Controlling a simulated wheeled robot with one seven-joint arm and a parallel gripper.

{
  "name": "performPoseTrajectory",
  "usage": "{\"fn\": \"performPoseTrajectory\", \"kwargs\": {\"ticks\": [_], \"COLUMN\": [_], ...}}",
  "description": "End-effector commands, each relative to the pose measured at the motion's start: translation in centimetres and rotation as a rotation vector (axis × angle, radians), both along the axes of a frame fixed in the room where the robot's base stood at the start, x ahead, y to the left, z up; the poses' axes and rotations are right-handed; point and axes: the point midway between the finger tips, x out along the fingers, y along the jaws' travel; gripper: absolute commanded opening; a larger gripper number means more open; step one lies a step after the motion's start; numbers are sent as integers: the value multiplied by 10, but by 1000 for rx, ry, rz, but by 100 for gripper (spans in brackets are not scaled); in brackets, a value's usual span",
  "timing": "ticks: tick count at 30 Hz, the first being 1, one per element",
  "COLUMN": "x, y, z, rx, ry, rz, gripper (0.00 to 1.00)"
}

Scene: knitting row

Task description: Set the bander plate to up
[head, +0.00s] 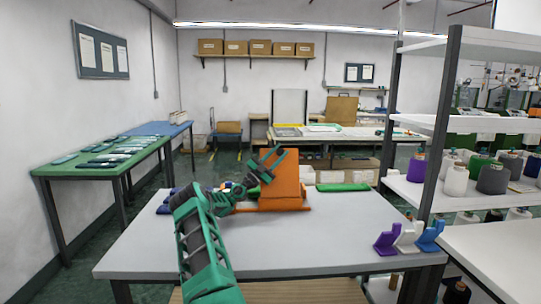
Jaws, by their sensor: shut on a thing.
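The orange bander (287,184) stands upright on the grey table, with a broad base. My green arm reaches up to it from the front. My gripper (270,162) is at the upper left of the bander, its dark jaws against the orange plate part and shut on it. The jaws hide part of that side, and the plate's exact edge and hinge are too small to make out.
The grey table (150,254) has bare room in front and at right. Purple, white and blue holders (408,238) stand at its right front corner. A shelf rack with yarn cones (455,180) stands close at right.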

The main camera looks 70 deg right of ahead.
Motion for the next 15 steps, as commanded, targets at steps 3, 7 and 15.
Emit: {"fn": "performPoseTrajectory", "kwargs": {"ticks": [3, 7, 15], "x": [0, 0, -2], "y": [2, 2, 0], "z": [7, 8, 6], "rx": [-13, -14, -10], "ry": [2, 3, 3], "rz": [0, 0, -3], "gripper": [0, 0, 46]}}
